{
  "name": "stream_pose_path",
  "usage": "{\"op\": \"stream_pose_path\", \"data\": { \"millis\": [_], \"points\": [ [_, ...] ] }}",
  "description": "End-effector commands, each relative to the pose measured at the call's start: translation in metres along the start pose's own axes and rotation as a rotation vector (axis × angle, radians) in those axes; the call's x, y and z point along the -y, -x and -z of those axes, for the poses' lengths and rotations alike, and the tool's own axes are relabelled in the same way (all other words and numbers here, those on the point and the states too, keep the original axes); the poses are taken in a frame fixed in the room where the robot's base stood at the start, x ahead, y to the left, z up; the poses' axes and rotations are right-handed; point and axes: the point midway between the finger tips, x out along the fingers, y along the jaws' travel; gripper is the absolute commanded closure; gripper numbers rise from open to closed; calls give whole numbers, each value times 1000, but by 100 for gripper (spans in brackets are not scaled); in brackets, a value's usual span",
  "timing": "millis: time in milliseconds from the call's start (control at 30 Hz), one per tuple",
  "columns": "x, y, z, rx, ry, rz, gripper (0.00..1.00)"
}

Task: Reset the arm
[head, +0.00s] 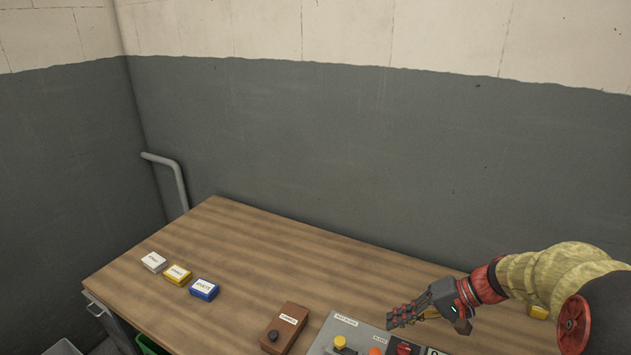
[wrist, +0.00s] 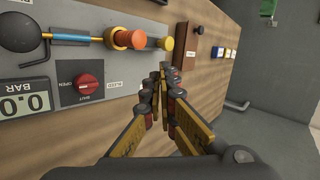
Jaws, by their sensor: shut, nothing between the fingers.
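My gripper (head: 402,318) is at the right side of the wooden table in the head view, above the grey control panel (head: 335,332). In the wrist view my gripper (wrist: 165,80) is shut with its fingertips together and nothing between them. The panel (wrist: 110,68) lies close beside the fingers there. The fingers look apart from the panel, though the exact gap is hard to tell.
A brown box with a black knob (head: 287,326) stands left of the panel. White (head: 154,262), yellow (head: 177,274) and blue (head: 204,289) labelled boxes sit at the table's left. The table's middle (head: 265,265) is clear. A grey pipe (head: 172,163) and walls stand behind.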

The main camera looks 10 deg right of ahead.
Motion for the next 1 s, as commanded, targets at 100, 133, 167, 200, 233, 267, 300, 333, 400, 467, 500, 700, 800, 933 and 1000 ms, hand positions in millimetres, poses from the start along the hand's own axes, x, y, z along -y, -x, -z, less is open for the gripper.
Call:
{"op": "stream_pose_path", "data": {
  "millis": [100, 133, 167, 200, 233, 267, 300, 333, 400, 467, 500, 700, 800, 933, 1000],
  "points": [
    [-17, -3, -5, 6, -87, -52, 100],
    [-24, -5, -11, 15, -116, -75, 100],
    [-32, -6, -17, 22, -142, -103, 100],
    [-42, -5, -28, 29, -174, -147, 100],
    [-47, -2, -36, 30, -191, -183, 100],
    [-50, 1, -43, 29, -202, -219, 100],
    [-52, 5, -54, 26, -208, -268, 100],
    [-53, 8, -61, 22, -208, -305, 100],
    [-51, 16, -77, 8, -192, -386, 100],
    [-48, 22, -90, -8, -168, -450, 100],
    [-45, 28, -98, -23, -146, -491, 100],
    [-20, 54, -137, -129, 28, -668, 100],
    [-3, 65, -154, -190, 146, -724, 100],
    [21, 76, -174, -258, 313, -762, 100],
    [35, 80, -184, -288, 389, -762, 100]
  ]
}}
